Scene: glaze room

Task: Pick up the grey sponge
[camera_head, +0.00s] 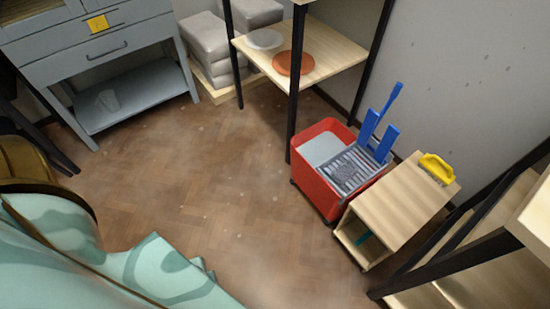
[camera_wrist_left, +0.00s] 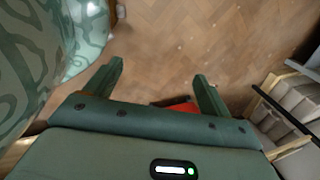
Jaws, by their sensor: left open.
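I cannot make out a grey sponge in either view. My left gripper (camera_wrist_left: 158,70) is open and empty in the left wrist view, its two dark green fingers apart above bare wooden floor. A bit of something red (camera_wrist_left: 178,101) shows low between the fingers, mostly hidden by the gripper body. In the head view neither gripper can be clearly seen. My right gripper is in neither view.
A red wash bucket (camera_head: 318,185) with rollers and blue handles stands right of centre. Beside it is a wooden box (camera_head: 400,205) with a yellow-handled item (camera_head: 437,167). A shelf (camera_head: 336,50) holds two discs. A grey cabinet (camera_head: 105,50) stands left. The middle floor is clear.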

